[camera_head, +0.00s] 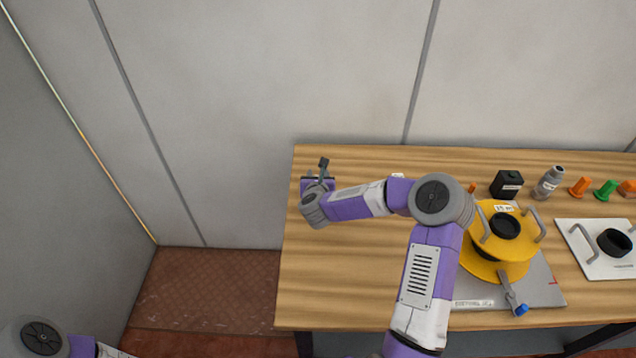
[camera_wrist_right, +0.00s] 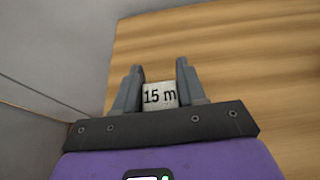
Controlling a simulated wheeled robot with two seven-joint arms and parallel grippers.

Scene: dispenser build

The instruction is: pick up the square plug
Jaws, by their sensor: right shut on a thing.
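My right gripper (camera_head: 321,172) is over the left end of the wooden table, near its back edge. In the right wrist view, the gripper (camera_wrist_right: 158,92) has its two grey fingers on either side of a small piece with a pale face marked "15 m", which I take to be the square plug (camera_wrist_right: 160,95). The fingers are shut on it. Its far side and full shape are hidden, and the head view shows it too small to make out. My left gripper is out of view; only part of my left arm shows at the lower left.
The wooden table (camera_head: 345,270) is bare at left. To the right are a yellow round device (camera_head: 497,268) on a grey plate, a black box (camera_head: 507,184), a grey bottle (camera_head: 549,182), orange and green pieces, and a white plate (camera_head: 590,265) with handles.

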